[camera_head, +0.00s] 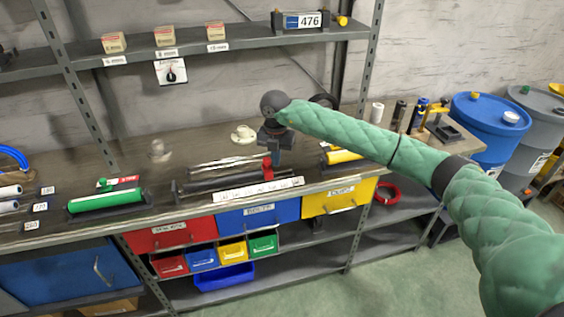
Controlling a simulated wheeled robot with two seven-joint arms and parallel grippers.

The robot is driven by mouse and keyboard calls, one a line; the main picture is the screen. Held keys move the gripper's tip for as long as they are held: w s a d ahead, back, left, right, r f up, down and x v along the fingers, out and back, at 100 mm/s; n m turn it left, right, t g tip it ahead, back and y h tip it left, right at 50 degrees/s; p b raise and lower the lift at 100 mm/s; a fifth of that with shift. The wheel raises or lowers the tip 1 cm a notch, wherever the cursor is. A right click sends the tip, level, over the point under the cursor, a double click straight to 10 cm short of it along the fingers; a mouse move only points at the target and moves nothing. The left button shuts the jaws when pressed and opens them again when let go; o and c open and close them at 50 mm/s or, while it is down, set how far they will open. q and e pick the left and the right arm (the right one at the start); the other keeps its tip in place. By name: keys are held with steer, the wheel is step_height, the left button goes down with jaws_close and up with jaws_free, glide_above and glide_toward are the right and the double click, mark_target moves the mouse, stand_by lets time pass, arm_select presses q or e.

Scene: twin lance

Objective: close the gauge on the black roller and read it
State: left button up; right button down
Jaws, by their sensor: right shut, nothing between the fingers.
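A long black roller (222,183) lies on the bench in the middle, with a thin silver bar (215,166) behind it and a white marked scale (258,190) along its front. A small red piece (267,168), which looks like the sliding jaw of the gauge, stands at the right part of this set. My right gripper (277,160) points down just right of the red piece, shut and empty. I cannot tell whether it touches the red piece. The scale's figures are too small to read. My left gripper is out of view.
A green roller (106,201) lies at the left and a yellow roller (345,156) at the right, partly behind my arm. Coloured drawers (257,212) hang under the bench; blue and grey drums stand right.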

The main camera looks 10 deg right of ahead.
steer(key=shift+a+b, duration=0.3)
steer(key=shift+a, duration=0.75)
steer(key=shift+d, duration=0.3)
steer(key=shift+d+b, duration=0.3)
steer(key=shift+d, duration=0.4)
step_height(320, 180, up, 8)
steer(key=p, duration=0.2)
stand_by(0.8)
